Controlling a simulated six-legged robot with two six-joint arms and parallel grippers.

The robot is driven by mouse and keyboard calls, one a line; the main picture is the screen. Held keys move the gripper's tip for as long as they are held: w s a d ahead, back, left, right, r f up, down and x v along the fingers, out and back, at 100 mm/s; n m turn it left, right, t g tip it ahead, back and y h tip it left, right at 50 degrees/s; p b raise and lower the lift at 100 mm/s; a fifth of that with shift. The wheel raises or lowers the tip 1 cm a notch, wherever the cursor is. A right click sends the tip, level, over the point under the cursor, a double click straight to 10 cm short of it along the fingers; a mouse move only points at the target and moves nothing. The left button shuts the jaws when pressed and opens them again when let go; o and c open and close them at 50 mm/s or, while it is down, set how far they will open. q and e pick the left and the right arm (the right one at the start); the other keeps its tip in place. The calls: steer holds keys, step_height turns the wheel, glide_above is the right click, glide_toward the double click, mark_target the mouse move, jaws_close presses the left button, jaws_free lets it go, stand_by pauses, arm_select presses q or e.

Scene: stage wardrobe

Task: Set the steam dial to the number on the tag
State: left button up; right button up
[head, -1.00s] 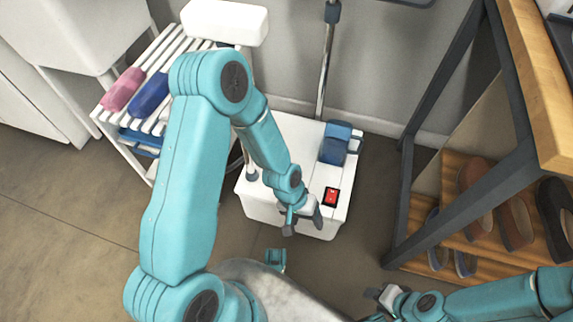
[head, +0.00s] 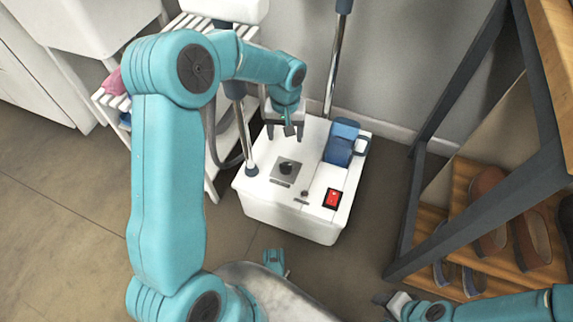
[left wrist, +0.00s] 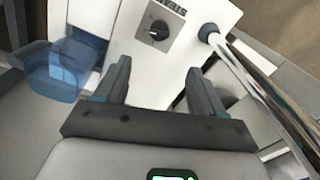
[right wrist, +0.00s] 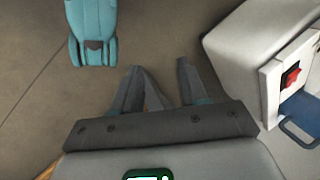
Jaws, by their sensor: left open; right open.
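The steam dial (head: 286,171) is a dark round knob on a grey square plate on top of the white steamer base (head: 290,218). In the left wrist view the dial (left wrist: 158,31) shows a pale pointer mark toward the left and upside-down "STE…" lettering beside it; its numbers are too small to read. My left gripper (head: 285,132) is open and empty, above the base and behind the dial in the head view. In its wrist view the fingers (left wrist: 158,75) stand apart from the dial. My right gripper (right wrist: 160,72) is open and empty over the floor. I cannot make out a number tag.
A red switch (head: 333,198) and a blue water tank (head: 343,142) are on the base. A metal pole (head: 338,65) rises behind it, and a hose runs at its left. A white slatted rack (head: 222,150) stands left, a wooden shoe shelf (head: 470,215) right.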

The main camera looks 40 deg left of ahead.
arm_select(q)
step_height(320, 180, down, 15)
steer(key=b, duration=0.6)
steer(key=shift+r, duration=0.15)
steer(key=shift+f, duration=0.5)
arm_select(e)
steer(key=w+f+t, duration=0.1)
steer(key=w+f, duration=0.3)
steer(key=f, duration=0.3)
steer(key=shift+w+d+t, duration=0.35)
steer(key=shift+d+t, duration=0.05)
